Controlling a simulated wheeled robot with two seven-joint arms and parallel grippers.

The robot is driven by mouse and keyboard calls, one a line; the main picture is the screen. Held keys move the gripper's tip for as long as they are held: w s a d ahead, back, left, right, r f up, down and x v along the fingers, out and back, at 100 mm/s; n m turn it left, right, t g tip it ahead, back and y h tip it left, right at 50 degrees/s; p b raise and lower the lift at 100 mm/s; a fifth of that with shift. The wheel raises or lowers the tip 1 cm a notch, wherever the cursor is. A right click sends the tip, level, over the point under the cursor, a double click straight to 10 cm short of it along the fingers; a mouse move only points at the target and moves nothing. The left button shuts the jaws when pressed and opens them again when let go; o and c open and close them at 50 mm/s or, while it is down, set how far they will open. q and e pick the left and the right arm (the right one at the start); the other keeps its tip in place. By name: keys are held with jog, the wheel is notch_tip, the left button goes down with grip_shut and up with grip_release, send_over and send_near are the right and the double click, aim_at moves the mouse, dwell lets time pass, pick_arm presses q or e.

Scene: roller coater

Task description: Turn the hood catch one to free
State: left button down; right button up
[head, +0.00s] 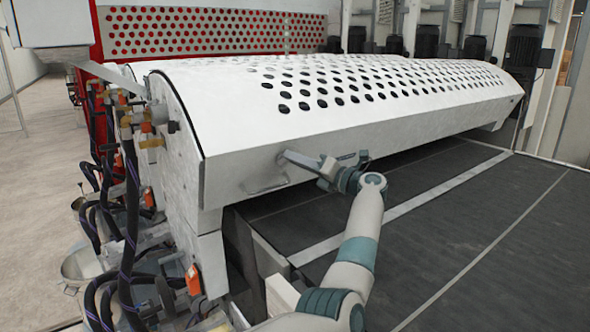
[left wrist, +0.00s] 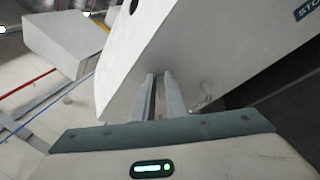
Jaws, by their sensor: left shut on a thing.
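The white hood (head: 400,105) with rows of dark holes is down over the machine. Hood catch one (head: 299,158) is a small grey lever on the hood's front face, near its left end; it slants down to the right. My left gripper (head: 322,168) is at the lever's right end, shut on it. In the left wrist view the two fingers of my left gripper (left wrist: 159,82) are close together against the white hood face (left wrist: 150,55). They hide most of the catch there. My right gripper is not in view.
A small bar handle (head: 266,187) sits on the hood front, left of the catch. Dark hoses (head: 131,200) and orange-marked fittings crowd the machine's left end. A dark flat bed (head: 450,215) with pale stripes lies below, with free room to the right.

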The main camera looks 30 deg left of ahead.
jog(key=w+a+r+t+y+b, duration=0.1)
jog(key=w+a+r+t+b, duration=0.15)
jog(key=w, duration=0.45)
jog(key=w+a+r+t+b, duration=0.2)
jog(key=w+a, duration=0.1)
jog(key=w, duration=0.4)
pick_arm(q)
jog(key=shift+w+a+f+m+g+y+b, duration=0.1)
jog(key=shift+w+f+m+g+y+b, duration=0.15)
jog(key=shift+m+g+y+b, duration=0.5)
jog(key=shift+w+a+f+m+g+y+b, duration=0.1)
jog(key=shift+f+m+g+y+b, duration=0.2)
jog(key=shift+m+b, duration=0.85)
jog(key=shift+w+a+f+m+g+y+b, duration=0.15)
jog(key=shift+f+m+g+y+b, duration=0.3)
jog(key=shift+m+b, duration=0.5)
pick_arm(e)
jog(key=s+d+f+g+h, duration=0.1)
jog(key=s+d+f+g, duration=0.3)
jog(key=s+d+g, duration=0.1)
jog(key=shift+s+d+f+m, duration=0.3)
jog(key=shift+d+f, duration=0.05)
pick_arm(q)
jog(key=shift+d+r, duration=0.1)
jog(key=shift+r, duration=0.05)
jog(key=c, duration=1.8)
grip_release()
jog(key=shift+f, duration=0.2)
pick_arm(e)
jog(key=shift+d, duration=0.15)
